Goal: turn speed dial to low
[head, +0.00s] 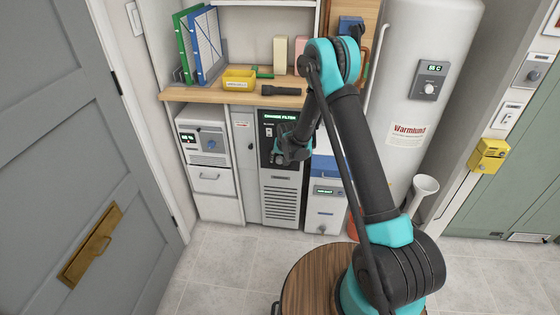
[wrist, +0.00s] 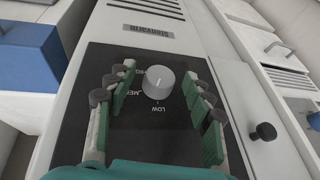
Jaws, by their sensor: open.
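The speed dial (wrist: 158,82) is a round light-grey knob on a black panel (wrist: 100,70) in the wrist view. The word LOW reads upside down just below it, with other partly covered lettering around it. A pale mark shows on the knob, but its setting is hard to tell. My gripper (wrist: 159,101) is open, with green-padded fingers left and right of the dial and gaps between them and it. In the head view my gripper (head: 291,155) is at the dark front of the tall grey unit (head: 282,203) and hides the dial. A display above reads CHANGE FILTER.
A small dark knob (wrist: 265,131) sticks out right of the panel in the wrist view. Above is a wooden shelf (head: 205,94) with a yellow bin (head: 239,80) and a flashlight (head: 284,91).

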